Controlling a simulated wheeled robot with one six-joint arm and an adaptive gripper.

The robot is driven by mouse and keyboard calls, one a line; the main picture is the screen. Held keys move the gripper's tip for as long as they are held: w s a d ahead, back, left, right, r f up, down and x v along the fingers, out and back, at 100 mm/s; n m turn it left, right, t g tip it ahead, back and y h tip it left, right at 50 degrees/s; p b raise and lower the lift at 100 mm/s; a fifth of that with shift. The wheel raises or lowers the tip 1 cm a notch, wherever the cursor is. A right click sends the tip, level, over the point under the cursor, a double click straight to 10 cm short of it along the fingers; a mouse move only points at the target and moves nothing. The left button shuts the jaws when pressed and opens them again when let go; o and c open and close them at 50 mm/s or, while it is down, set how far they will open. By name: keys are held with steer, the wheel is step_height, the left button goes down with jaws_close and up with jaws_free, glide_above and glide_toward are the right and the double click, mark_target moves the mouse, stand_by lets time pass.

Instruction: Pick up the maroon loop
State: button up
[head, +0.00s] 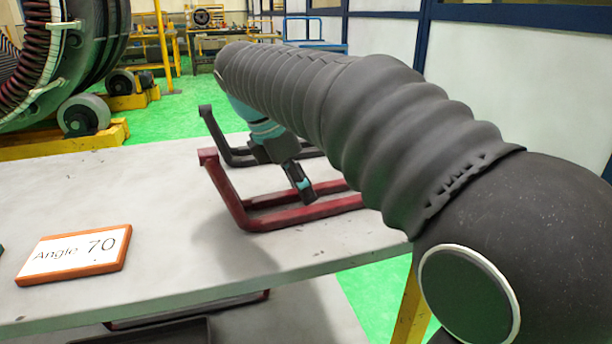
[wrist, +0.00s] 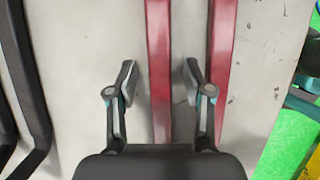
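The maroon loop (head: 237,205) lies on the grey table near its right edge. In the wrist view, one of its bars (wrist: 158,30) runs between my two fingers, and its other bar (wrist: 223,40) runs just outside the right finger. My gripper (wrist: 159,78) is open and empty, with a finger on each side of the first bar and gaps to it. In the head view my gripper (head: 303,191) points down at the loop. My arm hides part of the loop there. I cannot tell how far down the fingertips reach beside the bar.
A black loop (head: 217,132) lies behind the maroon one; it also shows at the left of the wrist view (wrist: 27,80). An "Angle 70" sign (head: 74,254) stands at the table's left. The tabletop (head: 150,190) between is clear. A large stator (head: 90,45) stands beyond.

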jaws_close()
steer(key=shift+r, duration=0.1)
